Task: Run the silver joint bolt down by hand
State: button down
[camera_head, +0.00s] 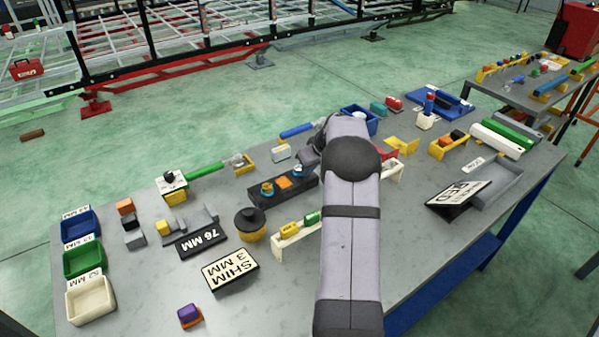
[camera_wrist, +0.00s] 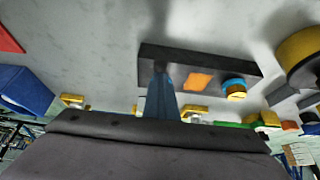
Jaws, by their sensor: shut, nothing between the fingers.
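A dark joint block (camera_head: 252,200) lies on the grey bench, with an orange square (camera_head: 284,183) on its top. A blue-ringed, orange-topped fitting (camera_head: 267,189) stands at its left end; it is at the right end of the block in the wrist view (camera_wrist: 234,88). My gripper (camera_wrist: 160,72) is shut and empty, its narrow fingers over the other end of the block. I cannot tell whether they touch it. No silver bolt can be made out; that end is partly hidden by the fingers in the wrist view and by my arm in the head view.
A black-topped yellow round part (camera_head: 250,224) stands close in front of the block. A white holder (camera_head: 290,238) with yellow and green pieces is nearer. Blue, green and white bins (camera_head: 90,300) line the left edge.

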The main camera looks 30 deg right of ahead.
jog(key=shift+w+a+r+b, duration=0.1)
jog(key=shift+w+a+b, duration=0.05)
jog(key=shift+a+b, duration=0.35)
jog(key=shift+d, duration=0.15)
jog(key=shift+s+b, duration=0.45)
jog(key=shift+s, duration=0.05)
notch_tip(320, 180, up, 6)
jog(key=p, duration=0.4)
dwell(0.4)
